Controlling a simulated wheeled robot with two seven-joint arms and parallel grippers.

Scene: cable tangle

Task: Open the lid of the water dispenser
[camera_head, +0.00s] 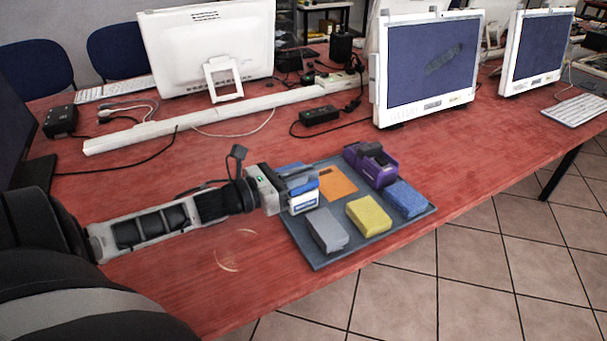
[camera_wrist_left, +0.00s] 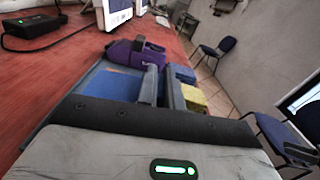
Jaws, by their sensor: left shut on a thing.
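No water dispenser or lid of one can be made out in either view. My left gripper (camera_head: 300,186) is over the left part of a dark grey tray (camera_head: 318,264) on the red table. I cannot tell whether the block touches the tray. A purple object (camera_head: 370,164) stands at the tray's far edge; it shows in the left wrist view (camera_wrist_left: 135,53). My right gripper is in neither view.
On the tray are a grey block (camera_head: 327,231), a yellow block (camera_head: 368,215), a blue block (camera_head: 406,199) and a flat orange square (camera_head: 338,183). White monitors (camera_head: 432,65), cables and a black power adapter (camera_head: 319,115) lie farther back. The table's front edge is near.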

